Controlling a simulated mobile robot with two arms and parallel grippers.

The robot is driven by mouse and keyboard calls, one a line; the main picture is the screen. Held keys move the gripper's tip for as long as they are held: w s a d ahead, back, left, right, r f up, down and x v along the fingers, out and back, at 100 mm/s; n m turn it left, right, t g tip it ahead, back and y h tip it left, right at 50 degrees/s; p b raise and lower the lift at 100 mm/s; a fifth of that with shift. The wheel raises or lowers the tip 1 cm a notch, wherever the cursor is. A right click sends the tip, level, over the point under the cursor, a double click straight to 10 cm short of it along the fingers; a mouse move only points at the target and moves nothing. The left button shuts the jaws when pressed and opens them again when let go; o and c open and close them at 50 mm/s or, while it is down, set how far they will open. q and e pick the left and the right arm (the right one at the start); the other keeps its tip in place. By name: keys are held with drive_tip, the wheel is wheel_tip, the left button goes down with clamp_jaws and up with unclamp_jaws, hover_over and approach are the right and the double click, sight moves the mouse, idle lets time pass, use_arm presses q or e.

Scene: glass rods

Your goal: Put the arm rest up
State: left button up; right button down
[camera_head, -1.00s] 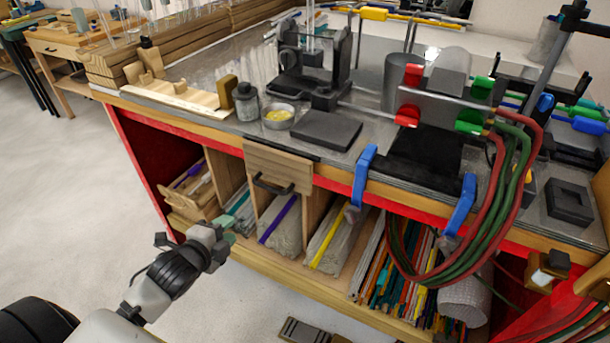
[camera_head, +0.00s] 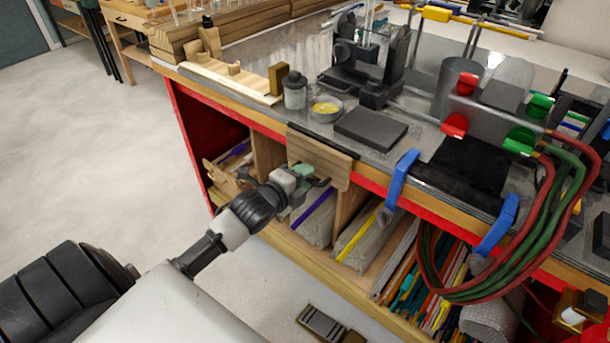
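The arm rest is a light wooden flap (camera_head: 322,160) hanging down at the front edge of the workbench, below the tabletop. Its dark handle (camera_head: 323,182) is on the front face and is partly hidden by my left gripper. My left gripper (camera_head: 306,172), with pale green fingertips, is at the handle, in front of the flap's lower part. I cannot tell whether its fingers are closed around the handle. My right gripper is not in view.
The bench top (camera_head: 425,140) carries a dark pad (camera_head: 371,128), a small bowl (camera_head: 325,108) and a jar (camera_head: 294,90) just behind the flap. A blue clamp (camera_head: 400,180) is right of it. Hoses (camera_head: 560,210) hang further right. Rods fill the compartments below.

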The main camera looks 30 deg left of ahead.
use_arm(q)
drive_tip(key=shift+w+d+f, duration=0.1)
drive_tip(key=shift+w, duration=0.3)
clamp_jaws()
